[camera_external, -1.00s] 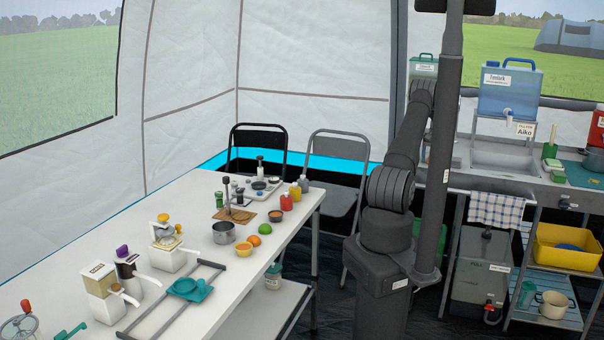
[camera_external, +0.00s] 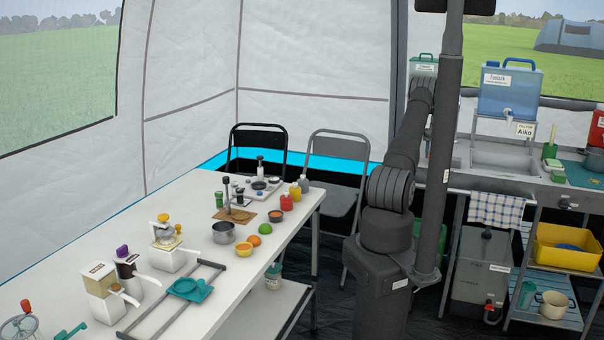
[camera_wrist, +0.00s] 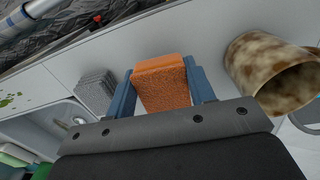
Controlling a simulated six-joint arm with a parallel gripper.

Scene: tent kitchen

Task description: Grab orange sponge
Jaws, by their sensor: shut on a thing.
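The orange sponge (camera_wrist: 163,84) is a rough, block-shaped piece in the middle of the wrist view. My gripper (camera_wrist: 163,88) has one blue finger on each side of it and is shut on it. Part of the sponge is hidden behind the gripper's dark body. In the external view the sponge and my gripper do not show; only my arm's base and lower links are in sight.
In the wrist view a grey sponge-like block (camera_wrist: 96,90) lies to the left, near a sink basin (camera_wrist: 50,125). A stained brown-and-cream mug (camera_wrist: 272,72) stands close on the right. The external view shows a crowded white table (camera_external: 95,240).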

